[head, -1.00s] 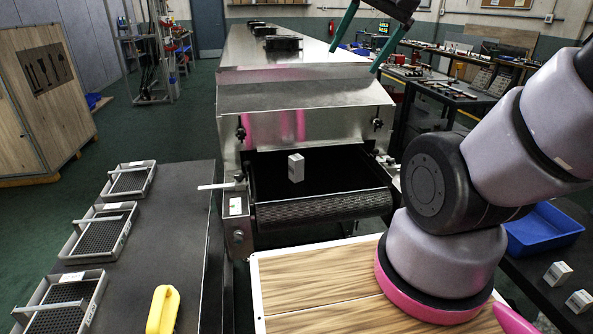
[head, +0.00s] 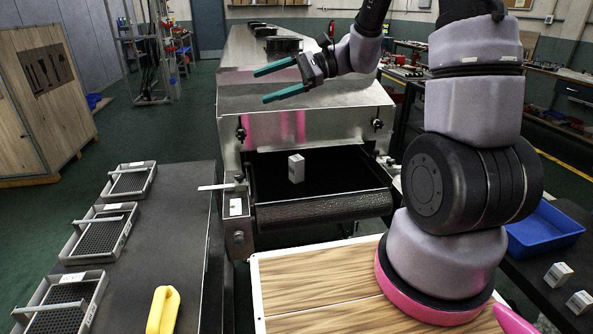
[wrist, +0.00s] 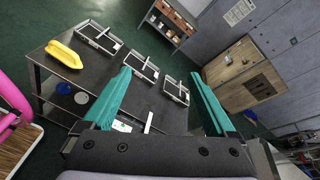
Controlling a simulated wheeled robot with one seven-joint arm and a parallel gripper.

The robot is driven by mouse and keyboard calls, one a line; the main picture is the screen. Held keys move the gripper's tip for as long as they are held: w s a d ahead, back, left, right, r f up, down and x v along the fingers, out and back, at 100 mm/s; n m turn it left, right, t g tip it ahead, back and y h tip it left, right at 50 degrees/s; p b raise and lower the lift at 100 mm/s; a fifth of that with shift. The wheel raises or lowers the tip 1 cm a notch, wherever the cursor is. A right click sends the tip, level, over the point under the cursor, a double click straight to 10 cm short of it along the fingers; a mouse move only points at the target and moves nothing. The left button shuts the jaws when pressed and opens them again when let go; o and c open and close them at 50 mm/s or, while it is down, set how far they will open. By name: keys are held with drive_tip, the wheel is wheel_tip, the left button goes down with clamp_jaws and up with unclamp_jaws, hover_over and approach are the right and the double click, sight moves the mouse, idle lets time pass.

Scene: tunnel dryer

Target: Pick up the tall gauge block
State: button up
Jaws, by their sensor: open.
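The tall gauge block (head: 296,168) is a small grey-white upright block. It stands on the dark belt at the mouth of the tunnel dryer (head: 300,95) in the head view. My gripper (head: 261,86) has two teal fingers, spread apart and empty. In the picture it is above and left of the block, in front of the dryer's metal hood, with its fingers pointing left. In the wrist view the open fingers (wrist: 160,85) point towards the side table, and the block is not seen there.
A dark side table (head: 165,230) at left holds several wire-mesh trays (head: 98,232) and a yellow object (head: 163,310). At right are a blue bin (head: 540,230) and two small light blocks (head: 558,274). A roller (head: 322,211) edges the belt's front.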

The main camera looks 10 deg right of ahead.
drive_tip(key=w+f+m+t+y, duration=0.3)
drive_tip(key=w+f+m+t, duration=0.3)
drive_tip(key=w, duration=0.3)
drive_tip(key=m+t+h, duration=1.1)
drive_tip(key=m, duration=0.3)
approach(292, 160)
drive_tip(key=w, duration=0.1)
drive_tip(key=w+f, duration=0.1)
drive_tip(key=w, duration=0.1)
drive_tip(key=shift+w+d+f, duration=0.15)
drive_tip(key=shift+d+f, duration=0.2)
drive_tip(key=shift+f, duration=0.05)
drive_tip(key=shift+w+f, duration=0.15)
drive_tip(key=shift+w, duration=0.15)
drive_tip(key=x, duration=1)
clamp_jaws()
